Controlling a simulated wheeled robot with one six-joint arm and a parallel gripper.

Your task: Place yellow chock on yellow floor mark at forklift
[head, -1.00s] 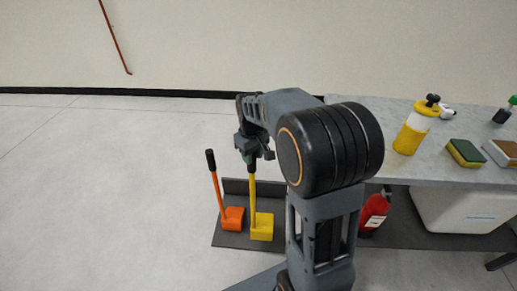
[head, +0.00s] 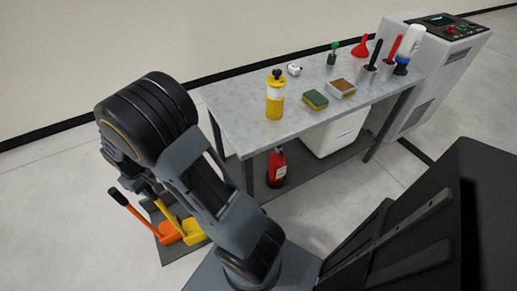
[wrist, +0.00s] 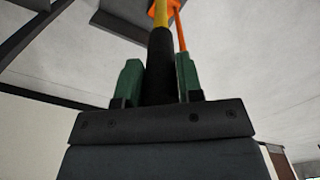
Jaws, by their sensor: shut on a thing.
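The yellow chock (head: 193,231) has a wedge block and a long handle; the block is at the dark grey rack (head: 172,254), low beside the bench. I cannot tell whether it touches the rack. In the wrist view, my gripper (wrist: 160,82) is shut on the handle's black grip, with green fingers on both sides. The handle's yellow shaft (wrist: 160,13) runs away beyond the grip. In the head view, my gripper (head: 147,190) is mostly hidden by my arm. No yellow floor mark or forklift shows.
An orange chock (head: 171,233) stands close left of the yellow one. The bench (head: 232,113) carries a yellow bottle (head: 275,99), sponges and tools. A red extinguisher (head: 276,168) and white bin (head: 333,137) are under it. A grey machine (head: 432,75) stands right. Floor at left is open.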

